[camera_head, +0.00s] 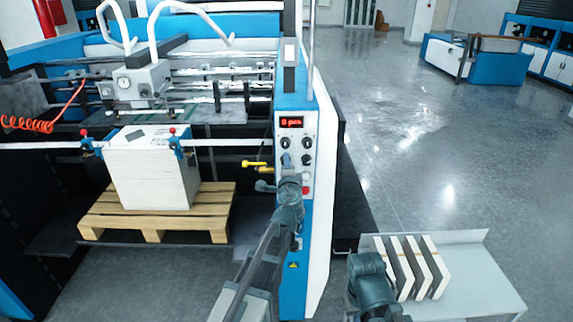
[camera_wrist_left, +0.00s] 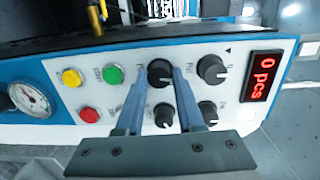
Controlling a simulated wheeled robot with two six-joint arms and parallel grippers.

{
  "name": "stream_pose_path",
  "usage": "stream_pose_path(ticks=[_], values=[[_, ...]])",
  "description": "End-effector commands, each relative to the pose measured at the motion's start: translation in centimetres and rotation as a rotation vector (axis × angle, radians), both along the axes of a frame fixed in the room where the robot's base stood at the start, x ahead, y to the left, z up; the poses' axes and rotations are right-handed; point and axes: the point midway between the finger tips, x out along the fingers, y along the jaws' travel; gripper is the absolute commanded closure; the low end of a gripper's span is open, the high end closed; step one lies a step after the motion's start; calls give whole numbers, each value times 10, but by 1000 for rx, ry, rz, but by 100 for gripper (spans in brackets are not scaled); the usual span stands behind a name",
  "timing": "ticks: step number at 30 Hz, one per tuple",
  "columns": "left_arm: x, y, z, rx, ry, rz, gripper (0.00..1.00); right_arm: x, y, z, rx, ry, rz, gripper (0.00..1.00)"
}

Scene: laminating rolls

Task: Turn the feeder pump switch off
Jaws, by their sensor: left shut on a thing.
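The control panel (camera_head: 295,176) stands on the blue and white machine column, with several black rotary knobs below a red display. In the left wrist view, the two fingers of my left gripper (camera_wrist_left: 160,76) reach over the panel and are shut on a black knob (camera_wrist_left: 160,68). Another black knob (camera_wrist_left: 165,116) lies between the fingers lower down. The printed labels are too small to read, so I cannot tell which knob is the feeder pump switch. In the head view, my left gripper (camera_head: 286,162) covers the panel's lower left knob.
The display (camera_wrist_left: 262,76) reads 0 pcs. Two further knobs (camera_wrist_left: 211,68), green (camera_wrist_left: 113,74), yellow (camera_wrist_left: 71,77) and red (camera_wrist_left: 89,114) buttons, and a gauge (camera_wrist_left: 30,99) sit nearby. A paper stack (camera_head: 150,172) on a pallet (camera_head: 100,212) is left; a side table (camera_head: 480,275) is right.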

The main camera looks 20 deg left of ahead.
Motion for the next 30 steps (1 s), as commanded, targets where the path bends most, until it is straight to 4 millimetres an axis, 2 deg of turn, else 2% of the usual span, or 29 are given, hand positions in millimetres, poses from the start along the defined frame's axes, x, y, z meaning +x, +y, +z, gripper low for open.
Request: stream_pose_path(ticks=[12, 28, 29, 30], values=[[-1, 1, 0, -156, -43, 1, 100, 0, 0, 2, 0, 0, -1, 100], [-1, 1, 0, -175, -49, 1, 100, 0, 0, 2, 0, 0, 0, 100], [-1, 1, 0, -175, -49, 2, 60, 0, 0, 2, 0, 0, 0, 100], [-1, 1, 0, -175, -49, 2, 52, 0, 0, 2, 0, 0, 0, 100]])
